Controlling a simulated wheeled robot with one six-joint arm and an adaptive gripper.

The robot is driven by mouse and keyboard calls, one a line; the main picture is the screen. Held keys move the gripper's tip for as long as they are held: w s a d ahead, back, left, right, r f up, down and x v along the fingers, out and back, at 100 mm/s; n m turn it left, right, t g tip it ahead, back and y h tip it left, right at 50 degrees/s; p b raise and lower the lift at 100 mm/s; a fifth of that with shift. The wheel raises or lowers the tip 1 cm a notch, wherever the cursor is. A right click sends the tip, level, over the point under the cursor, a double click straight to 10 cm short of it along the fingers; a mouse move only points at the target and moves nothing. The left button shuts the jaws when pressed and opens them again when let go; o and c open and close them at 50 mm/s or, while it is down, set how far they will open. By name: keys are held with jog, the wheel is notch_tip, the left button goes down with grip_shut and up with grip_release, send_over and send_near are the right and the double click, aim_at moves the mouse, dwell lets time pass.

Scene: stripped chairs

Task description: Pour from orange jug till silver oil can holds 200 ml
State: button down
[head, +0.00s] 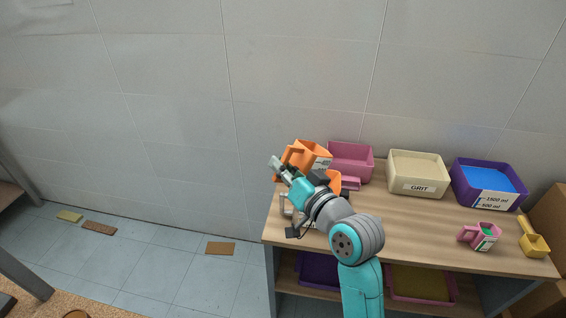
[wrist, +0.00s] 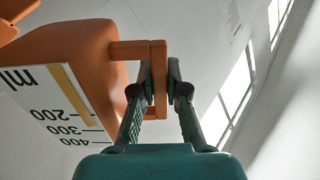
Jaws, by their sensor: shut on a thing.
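The orange jug (head: 312,156) is up at the left end of the workbench, near the wall. My gripper (head: 278,165) is shut on its handle (wrist: 159,80), which shows between the two fingers in the wrist view. The jug's body (wrist: 85,42) bears a white ml scale with 200, 300 and 400 marks, seen upside down there. Its contents are hidden. A small silver-grey piece (head: 285,204), perhaps the silver oil can, shows below my gripper at the bench's left end. My arm hides most of it, so its fill cannot be told.
On the bench (head: 400,215) stand a pink bin (head: 351,158), a cream GRIT bin (head: 418,170), a purple bin with blue contents (head: 489,182), a small pink jug (head: 482,236) and a yellow scoop (head: 535,244). An orange piece (head: 335,181) shows behind my arm. The bench's front middle is clear.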

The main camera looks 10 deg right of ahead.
jog(key=shift+d+f+n, duration=0.1)
jog(key=shift+f+n, duration=1.45)
jog(key=shift+n, duration=0.25)
jog(key=shift+w+d+f+n, duration=0.15)
jog(key=shift+d+f+n, duration=0.1)
jog(key=shift+f+n, duration=0.4)
jog(key=shift+w+d+f+n, duration=0.1)
jog(key=shift+d+f+n, duration=0.1)
jog(key=shift+f+n, duration=0.4)
